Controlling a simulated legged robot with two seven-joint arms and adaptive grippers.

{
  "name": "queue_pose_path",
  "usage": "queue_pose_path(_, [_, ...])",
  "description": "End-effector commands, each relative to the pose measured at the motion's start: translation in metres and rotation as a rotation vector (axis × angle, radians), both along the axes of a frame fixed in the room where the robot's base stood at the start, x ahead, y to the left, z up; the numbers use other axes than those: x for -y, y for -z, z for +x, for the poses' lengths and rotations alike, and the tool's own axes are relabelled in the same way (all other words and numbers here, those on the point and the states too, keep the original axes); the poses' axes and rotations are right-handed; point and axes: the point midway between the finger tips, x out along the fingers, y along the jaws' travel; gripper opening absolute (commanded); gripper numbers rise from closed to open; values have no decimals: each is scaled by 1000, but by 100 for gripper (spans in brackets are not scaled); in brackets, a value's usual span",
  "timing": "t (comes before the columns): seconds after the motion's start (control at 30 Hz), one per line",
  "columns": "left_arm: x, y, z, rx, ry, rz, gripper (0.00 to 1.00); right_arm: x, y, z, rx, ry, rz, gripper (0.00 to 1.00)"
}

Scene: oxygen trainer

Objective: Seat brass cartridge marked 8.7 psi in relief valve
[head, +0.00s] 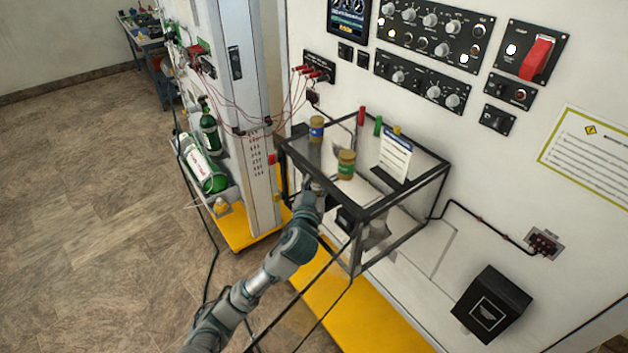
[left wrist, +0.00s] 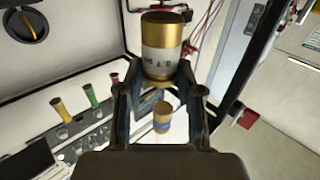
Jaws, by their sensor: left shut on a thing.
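My left gripper (head: 314,187) is at the near edge of a black-framed clear enclosure in the head view. In the left wrist view my left gripper (left wrist: 160,75) is shut on a brass cartridge (left wrist: 162,45) with a pale grey band. A blue-banded brass cartridge (head: 316,128) stands at the enclosure; a blue-banded one also shows between the fingers in the left wrist view (left wrist: 162,117). A green-banded brass cartridge (head: 346,163) stands nearby. I cannot identify the relief valve. My right gripper is out of view.
The enclosure's black frame (head: 403,192) surrounds the work area. Red (head: 361,115), green (head: 378,125) and yellow (head: 397,130) pieces stand near a white card (head: 395,157). Thin hoses and cables run around the frame.

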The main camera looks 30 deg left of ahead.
Motion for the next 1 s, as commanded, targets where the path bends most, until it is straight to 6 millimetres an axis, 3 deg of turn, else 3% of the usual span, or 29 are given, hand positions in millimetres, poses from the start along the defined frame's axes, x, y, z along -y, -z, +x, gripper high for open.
queue_pose_path(0.1, [-2, 17, 0, 0, 0, -2, 0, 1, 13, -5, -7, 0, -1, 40])
queue_pose_path(0.3, [-4, 30, 0, 0, -1, -2, 0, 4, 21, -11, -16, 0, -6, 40])
queue_pose_path(1.0, [-1, 29, -1, 1, 0, -3, 0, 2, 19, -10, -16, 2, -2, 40])
